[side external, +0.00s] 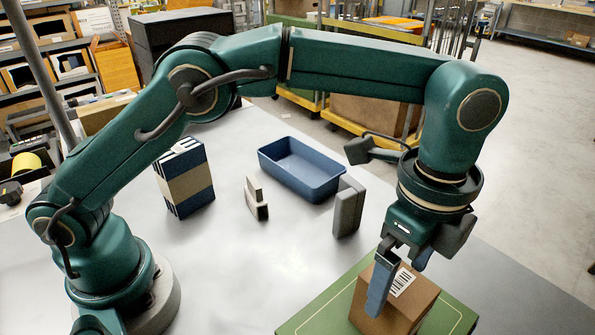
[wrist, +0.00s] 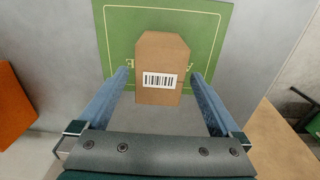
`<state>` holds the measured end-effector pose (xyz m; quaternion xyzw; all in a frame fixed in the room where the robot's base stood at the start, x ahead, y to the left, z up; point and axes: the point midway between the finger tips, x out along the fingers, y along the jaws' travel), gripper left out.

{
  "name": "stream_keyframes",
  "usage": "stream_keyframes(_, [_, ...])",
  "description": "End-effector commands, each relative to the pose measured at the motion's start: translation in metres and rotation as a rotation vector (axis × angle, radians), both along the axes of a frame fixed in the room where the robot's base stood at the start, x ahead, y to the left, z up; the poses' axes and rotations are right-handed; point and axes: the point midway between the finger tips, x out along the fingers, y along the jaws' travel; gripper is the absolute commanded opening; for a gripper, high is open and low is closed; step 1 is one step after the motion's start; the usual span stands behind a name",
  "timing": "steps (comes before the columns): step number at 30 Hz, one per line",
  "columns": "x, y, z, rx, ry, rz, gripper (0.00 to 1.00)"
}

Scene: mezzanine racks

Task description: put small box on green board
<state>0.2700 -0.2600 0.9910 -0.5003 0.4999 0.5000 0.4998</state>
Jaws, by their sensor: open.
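The small brown cardboard box (side external: 414,303) with a white barcode label sits on the green board (side external: 318,306) at the lower right of the side view. The bottom of that view cuts off part of the board. In the wrist view the box (wrist: 160,55) stands over the board (wrist: 211,30), between the fingertips. My gripper (wrist: 160,75) is open, its two blue fingers on either side of the box with a visible gap at each side. In the side view one finger of my gripper (side external: 379,288) hides part of the box; the other finger is hidden.
A blue open bin (side external: 300,170) stands at the table's middle back, with a grey block (side external: 348,208) at its right. A small beige-and-dark block (side external: 256,199) and a dark blue box with a tan band (side external: 185,180) stand further left. The table between them and the board is clear.

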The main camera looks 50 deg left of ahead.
Motion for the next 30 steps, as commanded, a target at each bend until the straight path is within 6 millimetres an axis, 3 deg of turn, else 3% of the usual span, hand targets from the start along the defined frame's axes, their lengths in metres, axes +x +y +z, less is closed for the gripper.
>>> stream_keyframes(6, [0.001,-0.001,0.027,-0.002,-0.002,0.0,1.0])
stream_keyframes(17, [0.002,0.007,0.047,-0.008,-0.01,0.037,1.0])
stream_keyframes(20, [0.005,0.022,0.061,-0.026,-0.033,0.128,1.0])
stream_keyframes(24, [0.006,0.059,0.086,-0.069,-0.085,0.339,1.0])
stream_keyframes(30, [-0.01,0.115,0.108,-0.14,-0.165,0.665,1.0])
